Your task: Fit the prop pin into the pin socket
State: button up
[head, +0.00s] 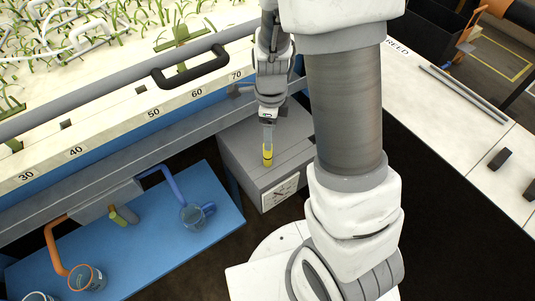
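My gripper (268,129) points down over a grey box in the middle of the head view. A slim yellow pin-like piece (267,156) lies directly in line below its fingers and appears held upright in them; I take it to be the prop pin. The view is small, so the grip itself shows poorly. Whether the lower end touches the grey box (240,162) or hangs above it, I cannot tell. I cannot identify the pin socket with certainty.
The flume rail (110,128) with printed numbers and a black handle (190,68) runs at left. A blue bench (150,252) holds a clear jug (193,216), an orange-rimmed jug (86,278) and a yellow-green cylinder (124,215). A pale counter (455,110) stands at right; dark floor lies between.

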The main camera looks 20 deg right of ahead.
aim_at(268, 154)
jog(key=f, duration=0.4)
jog(key=f+b, duration=0.1)
jog(key=shift+a+f, duration=0.35)
jog(key=shift+f, duration=0.05)
grip_shut()
